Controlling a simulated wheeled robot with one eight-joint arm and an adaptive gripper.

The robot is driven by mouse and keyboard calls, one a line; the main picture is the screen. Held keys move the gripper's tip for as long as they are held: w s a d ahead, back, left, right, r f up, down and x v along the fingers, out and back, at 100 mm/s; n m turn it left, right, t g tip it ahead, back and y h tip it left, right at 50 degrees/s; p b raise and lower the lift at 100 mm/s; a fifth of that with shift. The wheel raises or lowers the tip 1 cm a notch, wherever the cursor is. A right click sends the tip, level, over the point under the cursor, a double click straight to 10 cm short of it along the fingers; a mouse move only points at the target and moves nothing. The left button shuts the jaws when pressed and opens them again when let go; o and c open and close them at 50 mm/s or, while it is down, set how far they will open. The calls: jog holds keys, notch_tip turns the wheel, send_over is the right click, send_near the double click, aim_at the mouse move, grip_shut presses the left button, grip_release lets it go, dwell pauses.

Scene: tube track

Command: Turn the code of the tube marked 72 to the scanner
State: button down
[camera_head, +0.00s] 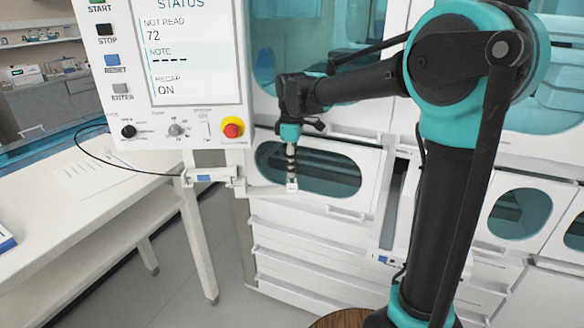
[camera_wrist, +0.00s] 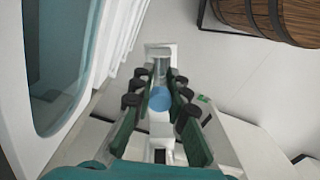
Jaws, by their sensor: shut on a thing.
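The status screen (camera_head: 190,50) reads "NOT READ 72", with the note blank as dashes and recap "ON". My gripper (camera_head: 291,153) points down at the end of the white track (camera_head: 265,190), in front of a cabinet. In the wrist view my gripper (camera_wrist: 160,105) is shut on a tube with a round blue cap (camera_wrist: 160,98), which lies between the dark finger pads. The tube's body, its code and its number are hidden or too small to make out. A small white device with a blue patch (camera_head: 204,178), perhaps the scanner, sits left of the gripper on the track.
The control panel (camera_head: 120,75) has several buttons, knobs and a red stop knob (camera_head: 232,128) on yellow, left of my gripper. White cabinets with oval windows (camera_head: 330,172) stand close behind the gripper. A white table (camera_head: 85,205) with a paper is at left.

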dwell(0.3)
jog(key=shift+m, duration=1.7)
jog(key=shift+m, duration=0.7)
jog(key=shift+f, duration=0.25)
jog(key=c, duration=1.4)
grip_release()
